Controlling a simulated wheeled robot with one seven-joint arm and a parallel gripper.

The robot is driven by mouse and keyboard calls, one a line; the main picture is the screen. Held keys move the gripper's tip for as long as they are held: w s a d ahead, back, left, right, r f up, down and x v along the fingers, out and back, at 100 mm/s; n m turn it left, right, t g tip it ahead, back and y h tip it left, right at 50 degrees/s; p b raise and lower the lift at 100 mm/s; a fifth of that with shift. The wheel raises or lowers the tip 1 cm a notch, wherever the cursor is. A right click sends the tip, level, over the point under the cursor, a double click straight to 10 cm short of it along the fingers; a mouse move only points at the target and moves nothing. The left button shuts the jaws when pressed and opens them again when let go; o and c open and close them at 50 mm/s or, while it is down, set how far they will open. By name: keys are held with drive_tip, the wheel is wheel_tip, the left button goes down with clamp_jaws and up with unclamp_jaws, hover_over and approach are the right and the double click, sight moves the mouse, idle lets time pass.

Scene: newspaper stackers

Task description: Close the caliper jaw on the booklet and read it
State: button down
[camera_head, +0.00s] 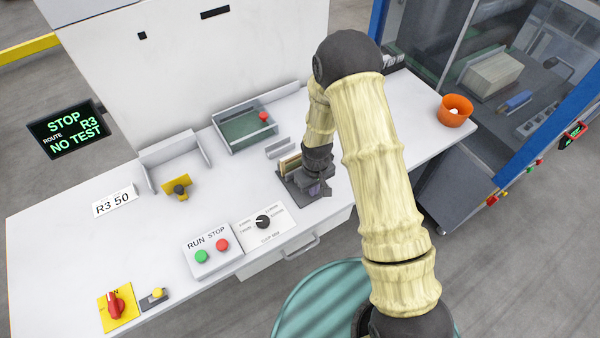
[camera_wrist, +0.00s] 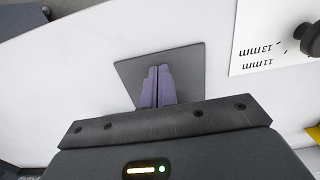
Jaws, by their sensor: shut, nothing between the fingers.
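My gripper (camera_head: 316,190) is low over a dark grey base plate (camera_head: 291,192) on the white bench in the head view. Its purple fingers (camera_wrist: 156,84) are shut with nothing between them in the wrist view, in front of or over the same plate (camera_wrist: 190,62). A tan, upright booklet-like piece (camera_head: 289,164) stands at the plate's back left, beside my gripper. My wrist and gripper hide much of the fixture, so I cannot make out the caliper jaw. A dial panel marked GAP MM (camera_head: 271,232) lies in front; it also shows in the wrist view (camera_wrist: 252,48).
A RUN/STOP box (camera_head: 204,262) stands left of the dial. A glass-sided tray (camera_head: 245,132), a grey bracket (camera_head: 278,148) and an open grey stand (camera_head: 170,150) are behind. A sign (camera_head: 68,134) reads STOP, R3, NO TEST. An orange bowl (camera_head: 455,113) is at right.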

drive_tip(key=shift+w+a+r+b, duration=0.15)
drive_tip(key=shift+w+a, duration=0.4)
drive_tip(key=shift+w, duration=0.3)
drive_tip(key=shift+w+a+f+b, duration=0.1)
drive_tip(key=shift+w+a, duration=0.5)
drive_tip(key=shift+w, duration=0.2)
drive_tip(key=shift+w+a+r+b, duration=0.15)
drive_tip(key=shift+w+a, duration=0.4)
drive_tip(key=shift+w, duration=0.3)
idle(1.9)
drive_tip(key=shift+s+d+f, duration=0.1)
drive_tip(key=shift+s+f, duration=0.05)
drive_tip(key=shift+s+d, duration=0.8)
drive_tip(key=shift+s, duration=0.35)
drive_tip(key=shift+r+p, duration=2)
drive_tip(key=shift+r, duration=1)
drive_tip(key=shift+r, duration=0.1)
wheel_tip(320, 180, up, 17)
drive_tip(key=b, duration=0.4)
